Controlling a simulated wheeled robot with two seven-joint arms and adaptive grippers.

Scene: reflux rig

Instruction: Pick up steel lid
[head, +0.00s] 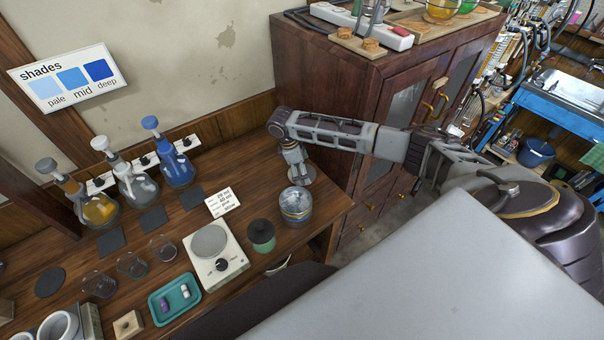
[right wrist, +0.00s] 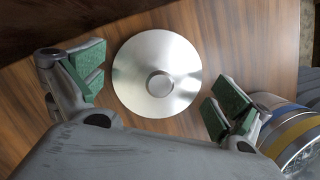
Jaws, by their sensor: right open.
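The steel lid (right wrist: 157,72) is a round, shiny disc with a small knob at its centre. It lies flat on the wooden bench and shows partly below my right gripper in the head view (head: 303,178). My right gripper (right wrist: 157,88) is open above the lid, with a green-padded finger on either side of it in the right wrist view. Nothing is between the pads at their height. In the head view the right gripper (head: 295,163) points down at the bench's back right. My left gripper does not show.
A banded metal tin (head: 296,208) stands close by the right gripper, near its right finger in the wrist view (right wrist: 292,130). A dark green-banded jar (head: 261,236) and a hotplate (head: 217,255) stand further left. The wooden cabinet (head: 330,90) rises behind the arm.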

